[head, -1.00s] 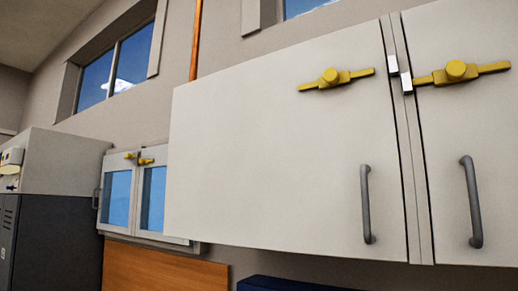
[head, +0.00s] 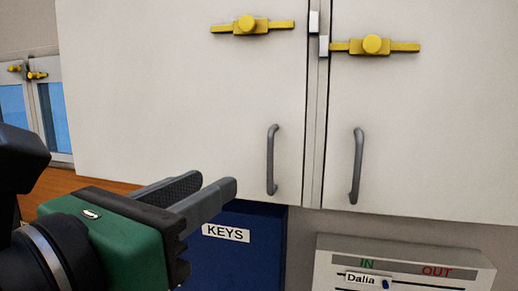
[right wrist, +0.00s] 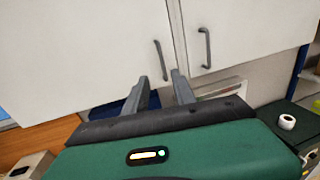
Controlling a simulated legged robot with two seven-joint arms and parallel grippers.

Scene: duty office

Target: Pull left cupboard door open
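The left cupboard door (head: 180,100) is white and shut, with a yellow latch (head: 252,27) near its top and a grey upright handle (head: 271,160) at its lower right. My right gripper (head: 215,181) is open and empty, below and left of that handle in the head view, apart from it. In the right wrist view, the handle (right wrist: 161,60) lies just beyond the gap between the fingertips (right wrist: 160,76). My left gripper is not in view.
The right cupboard door (head: 430,120) is shut, with its own handle (head: 356,166) and yellow latch (head: 373,46). A blue KEYS box (head: 250,262) and an IN/OUT board (head: 405,255) are below. In the right wrist view, a white roll (right wrist: 287,121) lies on a dark surface.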

